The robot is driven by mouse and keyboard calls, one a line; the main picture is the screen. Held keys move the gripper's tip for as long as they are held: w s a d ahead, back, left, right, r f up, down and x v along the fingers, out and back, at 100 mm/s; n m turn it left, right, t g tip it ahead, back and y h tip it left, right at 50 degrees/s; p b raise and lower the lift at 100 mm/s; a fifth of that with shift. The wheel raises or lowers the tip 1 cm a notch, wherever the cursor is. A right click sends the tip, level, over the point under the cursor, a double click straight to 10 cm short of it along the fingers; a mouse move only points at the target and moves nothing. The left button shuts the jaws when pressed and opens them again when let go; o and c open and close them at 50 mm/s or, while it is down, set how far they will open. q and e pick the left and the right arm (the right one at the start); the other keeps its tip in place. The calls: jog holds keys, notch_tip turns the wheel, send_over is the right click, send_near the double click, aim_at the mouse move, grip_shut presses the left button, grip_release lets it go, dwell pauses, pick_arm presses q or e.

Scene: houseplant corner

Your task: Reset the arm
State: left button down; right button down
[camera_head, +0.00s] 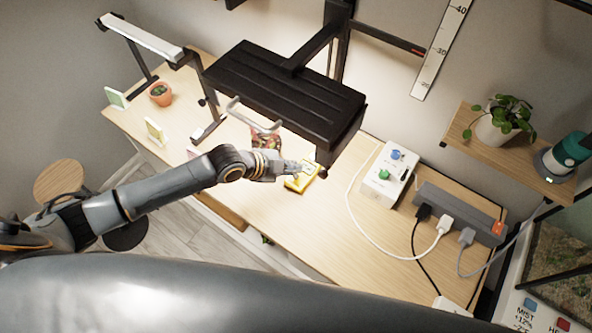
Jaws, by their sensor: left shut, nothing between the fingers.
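My left arm reaches in from the left across the wooden table (300,225). My left gripper (297,168) is at its end, near the table's middle, just by a yellow card or block (303,178). The gripper looks shut with nothing held, and its fingertips are small here. In this view the gripper overlaps the yellow thing, and I cannot tell if they touch. My right gripper is not in view.
A black lamp-like panel (285,90) overhangs the table behind the gripper. A white box with a green and a blue knob (385,178), cables and a power strip (458,213) lie to the right. The front middle is clear.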

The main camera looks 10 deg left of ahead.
pick_arm(q)
notch_tip(320, 180, up, 3)
jog(key=shift+f+p, duration=0.2)
jog(key=shift+p, duration=0.65)
